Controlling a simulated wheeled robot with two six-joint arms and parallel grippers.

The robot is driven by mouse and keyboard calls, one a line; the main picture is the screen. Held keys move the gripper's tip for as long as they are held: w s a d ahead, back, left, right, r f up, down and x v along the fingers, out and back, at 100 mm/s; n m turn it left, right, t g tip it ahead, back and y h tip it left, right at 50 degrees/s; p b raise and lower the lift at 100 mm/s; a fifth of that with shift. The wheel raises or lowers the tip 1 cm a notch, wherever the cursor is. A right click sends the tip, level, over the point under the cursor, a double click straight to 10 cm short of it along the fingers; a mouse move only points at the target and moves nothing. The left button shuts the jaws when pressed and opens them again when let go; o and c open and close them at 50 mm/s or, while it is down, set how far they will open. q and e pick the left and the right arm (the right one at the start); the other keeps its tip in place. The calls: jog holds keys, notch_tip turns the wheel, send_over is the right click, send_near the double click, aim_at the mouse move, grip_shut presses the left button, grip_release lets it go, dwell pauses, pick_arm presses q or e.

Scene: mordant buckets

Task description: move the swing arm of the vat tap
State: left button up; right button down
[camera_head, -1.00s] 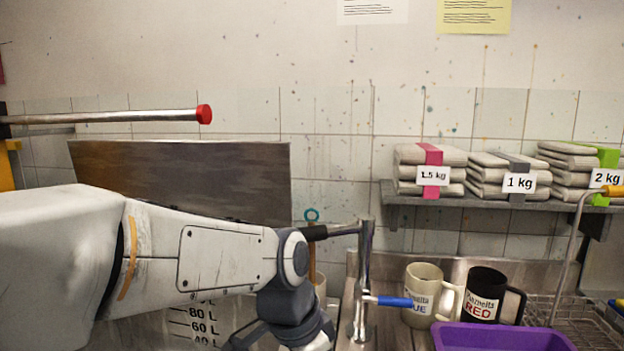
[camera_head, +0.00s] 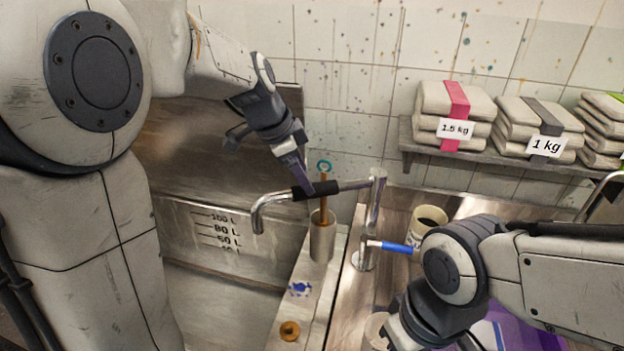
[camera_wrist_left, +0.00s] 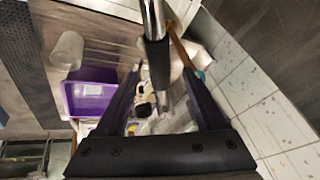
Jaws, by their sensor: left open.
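The vat tap has an upright metal post (camera_head: 372,205) and a swing arm (camera_head: 272,199) with a black sleeve (camera_head: 316,190). The swing arm points left from the post, its bent spout end over the vat (camera_head: 215,232). My left gripper (camera_head: 318,185) is open at the sleeve. In the left wrist view, the swing arm's sleeve (camera_wrist_left: 158,62) lies between the fingers of the open gripper (camera_wrist_left: 161,76). I cannot tell whether they touch it. My right arm comes in at lower right; its jaws are hidden or out of frame.
A blue-handled lever (camera_head: 397,247) sticks out from the post. A metal cup (camera_head: 322,238) holding a wooden stick stands just below the swing arm. A mug (camera_head: 428,222) stands right of the post. A shelf (camera_head: 410,148) carries weighted bundles. A purple tray (camera_wrist_left: 85,97) shows in the left wrist view.

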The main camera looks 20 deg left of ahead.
pick_arm(q)
jog(key=x, duration=0.5)
jog(key=shift+p, duration=0.4)
jog(key=shift+r, duration=0.1)
grip_shut()
dwell(0.9)
